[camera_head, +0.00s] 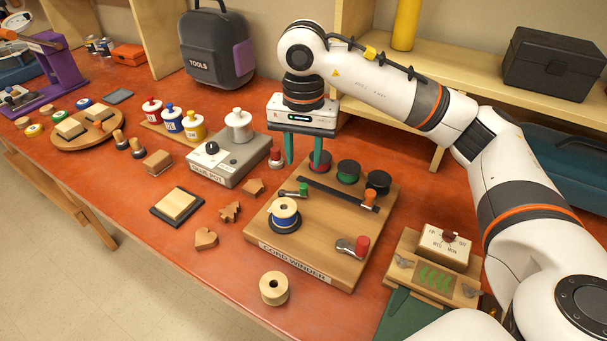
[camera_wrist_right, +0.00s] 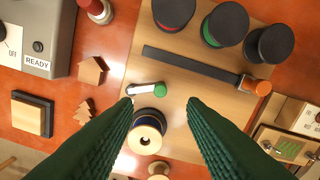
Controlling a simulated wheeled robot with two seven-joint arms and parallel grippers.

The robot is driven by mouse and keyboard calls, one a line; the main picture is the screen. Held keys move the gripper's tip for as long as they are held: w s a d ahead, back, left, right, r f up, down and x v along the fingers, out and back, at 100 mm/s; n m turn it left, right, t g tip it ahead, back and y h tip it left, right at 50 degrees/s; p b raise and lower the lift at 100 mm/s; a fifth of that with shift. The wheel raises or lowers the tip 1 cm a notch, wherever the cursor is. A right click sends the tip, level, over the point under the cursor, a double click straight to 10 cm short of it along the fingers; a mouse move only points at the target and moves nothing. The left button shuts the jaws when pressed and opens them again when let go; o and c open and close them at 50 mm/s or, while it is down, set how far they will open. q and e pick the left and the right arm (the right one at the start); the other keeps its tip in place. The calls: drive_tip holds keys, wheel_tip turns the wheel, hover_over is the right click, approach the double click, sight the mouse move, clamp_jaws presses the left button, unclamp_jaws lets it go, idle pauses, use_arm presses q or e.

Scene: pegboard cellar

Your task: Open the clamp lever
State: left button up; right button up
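The cord winder board (camera_head: 322,248) lies on the orange bench. On it are a short metal lever with a green knob (camera_head: 303,188) and a long black bar with an orange knob (camera_head: 369,198). I cannot tell for sure which is the clamp lever. My right gripper (camera_head: 303,160) points down above the board's back left part, open and empty. In the right wrist view the green knob (camera_wrist_right: 160,88) shows just beyond the gap between the open fingertips (camera_wrist_right: 160,103). The black bar (camera_wrist_right: 190,62) runs across above it. My left gripper is not in view.
A grey glue pot unit (camera_head: 229,155) stands left, a switch box (camera_head: 444,244) right. A loose spool (camera_head: 273,288) is in front.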

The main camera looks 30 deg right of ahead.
wheel_tip(320, 180, up, 4)
drive_tip(key=shift+r, duration=0.25)
drive_tip(key=shift+s+f, duration=0.1)
drive_tip(key=shift+f, duration=0.05)
idle(0.4)
